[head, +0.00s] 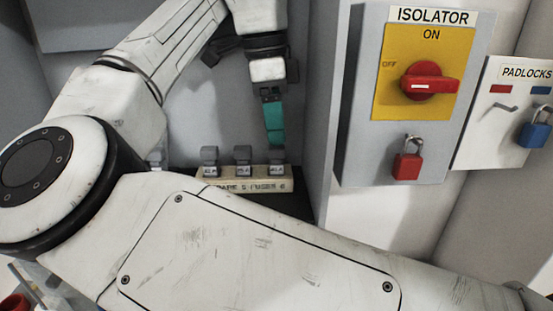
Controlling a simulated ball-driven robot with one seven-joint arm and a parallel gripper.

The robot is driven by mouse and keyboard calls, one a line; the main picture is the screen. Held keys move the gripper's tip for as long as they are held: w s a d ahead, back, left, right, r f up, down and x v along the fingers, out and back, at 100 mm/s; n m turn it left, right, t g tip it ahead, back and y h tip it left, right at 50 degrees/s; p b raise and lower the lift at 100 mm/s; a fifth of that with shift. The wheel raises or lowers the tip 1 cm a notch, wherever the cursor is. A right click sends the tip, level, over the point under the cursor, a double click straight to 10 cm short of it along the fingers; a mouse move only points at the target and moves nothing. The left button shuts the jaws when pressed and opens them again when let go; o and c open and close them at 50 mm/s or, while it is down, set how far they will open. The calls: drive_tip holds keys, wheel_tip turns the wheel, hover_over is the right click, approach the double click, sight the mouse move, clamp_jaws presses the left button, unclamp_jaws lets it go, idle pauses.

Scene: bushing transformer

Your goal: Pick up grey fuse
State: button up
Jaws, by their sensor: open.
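Three grey fuses stand in a row on a cream block (232,185) labelled as spare fuses: a left fuse (210,160), a middle fuse (243,160) and a right fuse (277,162). My gripper (275,138) points down just above the right fuse. Its teal finger overlaps the top of that fuse in the picture; I cannot tell whether they touch. The gripper is open and holds nothing that I can see. Its other finger is hidden. The front of the block is partly hidden behind my arm.
A grey isolator box (360,130) with a red rotary switch (430,82) and a hanging red padlock (407,163) is to the right. Beyond it is a white padlocks panel (487,135) with a blue padlock (535,128). A cabinet side wall stands close right of the fuses.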

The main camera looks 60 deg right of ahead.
sight(277, 148)
drive_tip(key=shift+s+d+f+p, duration=0.1)
drive_tip(key=shift+f+p, duration=0.1)
drive_tip(key=shift+f, duration=1.15)
drive_tip(key=shift+d+f+p, duration=0.1)
drive_tip(key=shift+f+p, duration=0.1)
drive_tip(key=shift+f, duration=1.15)
drive_tip(key=shift+c, duration=0.2)
clamp_jaws()
